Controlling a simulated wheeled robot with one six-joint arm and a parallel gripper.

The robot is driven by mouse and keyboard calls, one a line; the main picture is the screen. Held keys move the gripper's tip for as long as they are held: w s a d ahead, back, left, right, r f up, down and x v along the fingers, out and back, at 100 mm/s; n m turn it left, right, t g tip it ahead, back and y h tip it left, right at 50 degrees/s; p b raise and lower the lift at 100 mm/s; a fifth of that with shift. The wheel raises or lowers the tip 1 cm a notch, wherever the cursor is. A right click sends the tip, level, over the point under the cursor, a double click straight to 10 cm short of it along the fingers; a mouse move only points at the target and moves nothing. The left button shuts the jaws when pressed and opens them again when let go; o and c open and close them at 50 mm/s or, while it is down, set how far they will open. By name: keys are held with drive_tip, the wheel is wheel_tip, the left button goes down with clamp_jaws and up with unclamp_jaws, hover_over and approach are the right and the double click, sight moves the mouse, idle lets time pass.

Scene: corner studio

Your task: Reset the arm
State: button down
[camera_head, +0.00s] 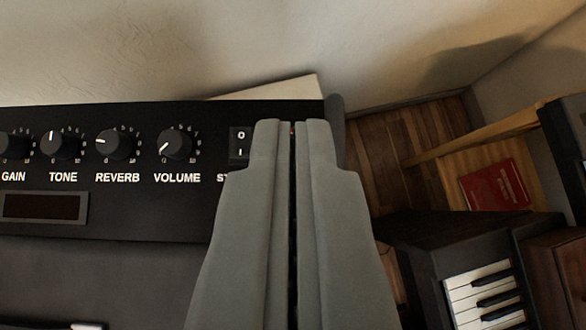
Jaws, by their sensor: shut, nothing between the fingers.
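My gripper (292,128) points forward in the middle of the view. Its two grey fingers are shut against each other with nothing between them. The fingertips overlap the right end of a black amplifier panel (120,220) in the picture, just right of a rocker switch (240,146) marked O and I. I cannot tell whether they touch the panel. The fingers hide part of the label below the switch.
The panel carries knobs, among them the volume knob (175,146) and reverb knob (115,143), and a small dark display (42,207). At right are a keyboard (488,295), a red book (495,186) on a wooden surface, and wooden floor (385,150). A pale wall (200,45) stands behind.

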idle(0.5)
drive_tip(key=s+r+t, duration=0.3)
drive_tip(key=s+t, duration=0.1)
drive_tip(key=s, duration=1.8)
drive_tip(key=s+f+t, duration=0.2)
drive_tip(key=s+f, duration=0.2)
drive_tip(key=s, duration=0.7)
drive_tip(key=s+f+t, duration=0.1)
drive_tip(key=s+f, duration=0.4)
drive_tip(key=s, duration=0.7)
drive_tip(key=shift+s+a+f+m+t+h, duration=0.2)
drive_tip(key=shift+a+m+t+h, duration=0.1)
drive_tip(key=shift+m+t, duration=0.1)
